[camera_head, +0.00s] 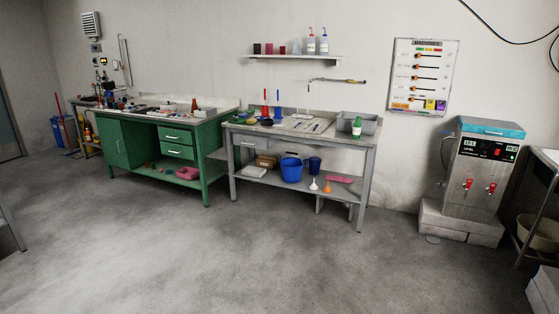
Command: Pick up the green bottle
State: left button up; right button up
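A green bottle (357,127) with a pale label stands upright at the right end of the grey workbench (345,143), in front of a grey bin. It is small and far off in the head view. Neither of my grippers is in view, so I cannot see what they hold.
A green desk (140,146) with tools on top stands left of the grey bench. A grey bin (368,120) sits behind the bottle. A blue bucket (291,168) is on the lower shelf. A metal machine (476,165) stands at right. The floor (240,255) in front is clear.

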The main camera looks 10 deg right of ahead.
aim_at(358, 128)
jog(key=i+l+z, duration=0.3)
jog(key=i, duration=0.55)
jog(key=i+z, duration=0.3)
jog(key=i, duration=2.25)
